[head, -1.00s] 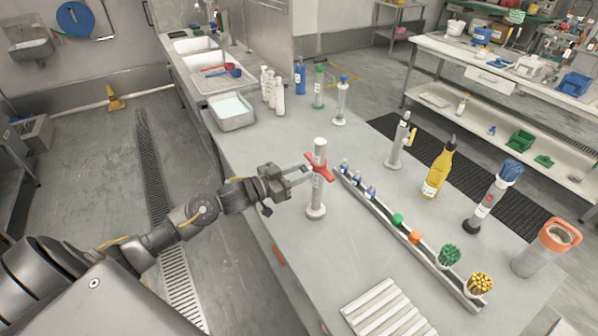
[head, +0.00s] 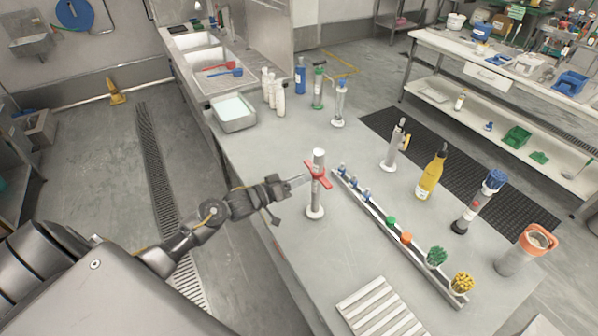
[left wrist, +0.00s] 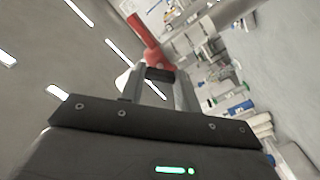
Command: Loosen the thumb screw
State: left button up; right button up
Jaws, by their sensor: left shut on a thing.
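A pale grey upright cylinder on a round foot (head: 315,212) stands near the table's left edge. A red winged thumb screw (head: 320,175) sits on its upper part. My left gripper (head: 303,180) reaches in from the left at the height of the screw and is shut on its near side. In the left wrist view the red screw (left wrist: 148,42) lies beyond the fingertips (left wrist: 160,74), with one wing pointing up and left. The exact contact between the fingers and the screw is partly hidden. My right gripper is not in view.
A long narrow rack (head: 378,215) with small coloured parts runs just right of the cylinder. A yellow bottle (head: 431,178) and other upright tools stand farther right. A white slatted tray (head: 381,310) lies at the front.

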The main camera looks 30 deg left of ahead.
pick_arm(q)
jog(key=n+p, duration=0.2)
jog(key=n, duration=0.8)
dwell(0.5)
jog(key=o, duration=1)
